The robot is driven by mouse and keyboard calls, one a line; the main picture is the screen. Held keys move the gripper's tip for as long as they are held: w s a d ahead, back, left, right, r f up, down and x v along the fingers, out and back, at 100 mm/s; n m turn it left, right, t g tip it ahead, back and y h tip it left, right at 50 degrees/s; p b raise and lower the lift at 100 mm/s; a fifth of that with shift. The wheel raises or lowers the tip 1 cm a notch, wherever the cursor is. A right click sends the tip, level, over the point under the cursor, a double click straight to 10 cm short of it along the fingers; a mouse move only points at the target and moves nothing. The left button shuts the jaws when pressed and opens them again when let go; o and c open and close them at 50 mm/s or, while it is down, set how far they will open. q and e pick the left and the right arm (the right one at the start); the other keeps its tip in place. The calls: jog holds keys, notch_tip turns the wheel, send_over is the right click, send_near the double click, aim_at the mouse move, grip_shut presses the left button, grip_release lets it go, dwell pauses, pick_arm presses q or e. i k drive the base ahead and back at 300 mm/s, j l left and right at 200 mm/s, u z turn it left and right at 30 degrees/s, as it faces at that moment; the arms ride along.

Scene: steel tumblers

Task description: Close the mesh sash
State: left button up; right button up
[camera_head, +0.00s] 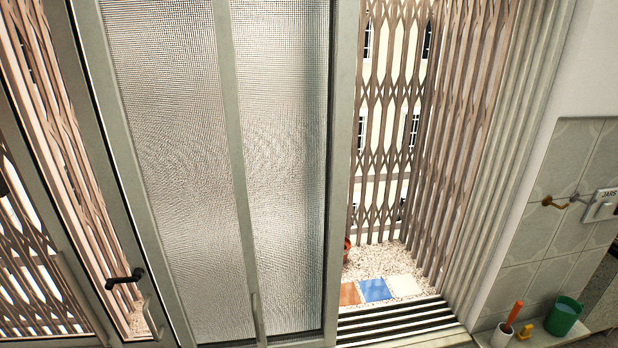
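The mesh sash (283,130) is a grey-framed sliding panel with fine metal mesh, near the middle of the head view. A second mesh panel (172,140) shows to its left, past an upright grey bar; I cannot tell whether both belong to one sash. The sash's right stile (343,150) stands apart from the right jamb (505,170), leaving an open gap between them. A slim pull handle (257,318) is low on the upright bar. Neither of my grippers is in view.
A folding lattice grille (385,120) stands outside the gap. The ribbed floor track (390,320) runs below it. A dark lever handle (125,279) sticks out at lower left. At lower right, a ledge holds a green cup (563,316) and a white pot (503,335) with tools.

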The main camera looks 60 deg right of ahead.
aim_at(90, 17)
jog(key=z, duration=1.6)
jog(key=k+l, duration=0.1)
jog(key=k, duration=0.25)
